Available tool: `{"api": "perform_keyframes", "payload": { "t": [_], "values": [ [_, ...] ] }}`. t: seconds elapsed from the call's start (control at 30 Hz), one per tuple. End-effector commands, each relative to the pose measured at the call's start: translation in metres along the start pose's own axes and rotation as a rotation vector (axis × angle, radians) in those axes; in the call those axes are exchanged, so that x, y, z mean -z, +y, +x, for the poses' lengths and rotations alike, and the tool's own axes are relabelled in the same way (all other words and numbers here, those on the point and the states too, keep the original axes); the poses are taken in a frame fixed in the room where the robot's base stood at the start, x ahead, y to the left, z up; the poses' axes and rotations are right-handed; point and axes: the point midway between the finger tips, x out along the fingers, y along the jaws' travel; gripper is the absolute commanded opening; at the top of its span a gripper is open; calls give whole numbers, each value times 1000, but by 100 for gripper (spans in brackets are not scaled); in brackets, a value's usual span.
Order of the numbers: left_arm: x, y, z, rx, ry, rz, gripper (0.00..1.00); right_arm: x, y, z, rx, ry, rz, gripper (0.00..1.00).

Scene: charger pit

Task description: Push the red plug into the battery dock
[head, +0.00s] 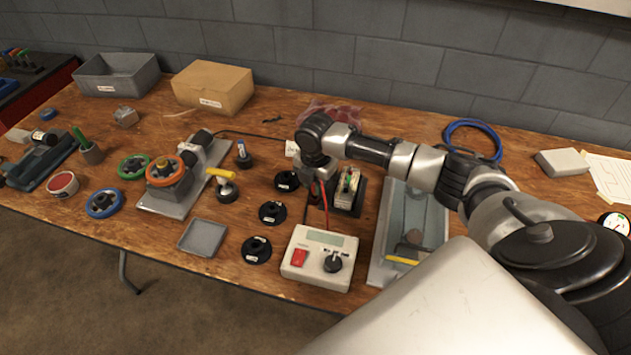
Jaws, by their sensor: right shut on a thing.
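My right gripper (320,180) points down beside the battery dock (346,192), at its left side. It is shut on the red plug, which is mostly hidden between the fingers. A red lead (325,208) hangs below the fingers towards the charger box (318,258), which has a red switch and a black knob. The dock holds a block with green and pale parts on a dark base. I cannot tell whether the plug touches the dock. My left gripper is out of view.
Black round bases (257,249) stand left of the charger. A grey tray (202,237) and a handwheel rig (170,170) are further left. A clear-topped case (412,225) lies right of the dock, under my arm. A blue cable coil (473,138) lies behind.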

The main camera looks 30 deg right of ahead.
Motion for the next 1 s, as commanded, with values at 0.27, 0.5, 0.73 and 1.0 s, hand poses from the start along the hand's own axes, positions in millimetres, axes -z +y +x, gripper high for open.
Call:
{"api": "perform_keyframes", "payload": {
  "t": [0.27, 0.5, 0.73, 1.0],
  "values": [
    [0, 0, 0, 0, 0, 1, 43, 0, 0, 0, 0, 0, 0, 0],
    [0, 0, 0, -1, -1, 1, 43, 0, 0, 0, 0, 0, 0, 0],
    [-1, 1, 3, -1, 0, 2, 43, 0, 0, 5, 0, 0, 0, 0],
    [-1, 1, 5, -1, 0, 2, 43, 0, 0, 11, 0, 0, 1, 0]
  ]
}}
